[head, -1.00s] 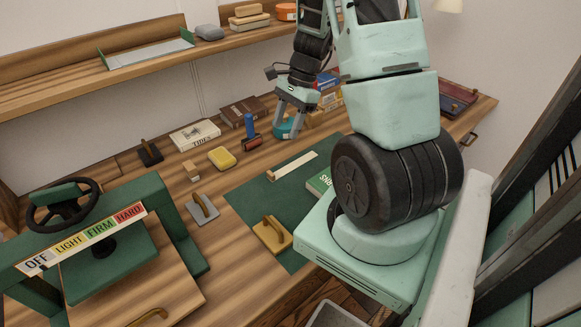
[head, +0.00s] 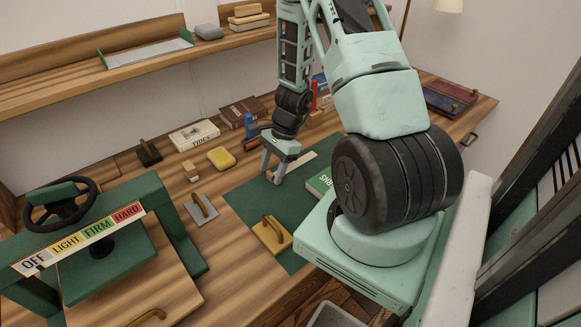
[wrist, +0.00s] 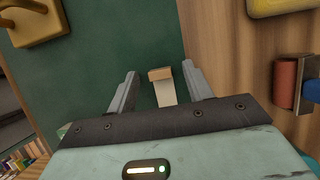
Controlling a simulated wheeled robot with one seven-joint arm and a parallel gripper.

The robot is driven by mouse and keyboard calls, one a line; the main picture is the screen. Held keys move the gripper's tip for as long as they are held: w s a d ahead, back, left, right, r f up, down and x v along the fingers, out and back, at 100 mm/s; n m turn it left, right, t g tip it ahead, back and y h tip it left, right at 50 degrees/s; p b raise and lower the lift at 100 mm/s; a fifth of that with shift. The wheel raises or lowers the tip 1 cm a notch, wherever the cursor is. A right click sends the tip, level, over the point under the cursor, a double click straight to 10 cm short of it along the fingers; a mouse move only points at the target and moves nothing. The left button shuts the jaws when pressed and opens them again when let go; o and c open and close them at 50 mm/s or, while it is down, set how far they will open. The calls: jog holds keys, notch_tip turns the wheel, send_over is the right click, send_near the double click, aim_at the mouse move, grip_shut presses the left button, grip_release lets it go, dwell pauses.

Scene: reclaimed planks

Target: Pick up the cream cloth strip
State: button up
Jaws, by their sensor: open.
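The cream cloth strip (head: 304,160) lies on the dark green mat (head: 245,197), partly hidden by my gripper in the head view. In the wrist view the strip (wrist: 165,95) lies between my two fingers, with a tan end piece (wrist: 160,74) toward the fingertips. My gripper (head: 272,178) is open and points down over the strip's left end. In the wrist view the fingers of my gripper (wrist: 160,70) stand apart on either side of the strip. I cannot tell the exact height of the fingertips above the mat.
A wooden block with a handle (head: 271,236) sits on the mat's front edge, and a green book (head: 319,184) lies at its right. A yellow sponge (head: 221,158), a grey handled plate (head: 201,209) and a roller (head: 250,130) are nearby. A green press (head: 105,250) stands at left.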

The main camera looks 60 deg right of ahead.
jog(key=shift+f, duration=0.1)
jog(key=shift+c, duration=0.3)
jog(key=c, duration=1)
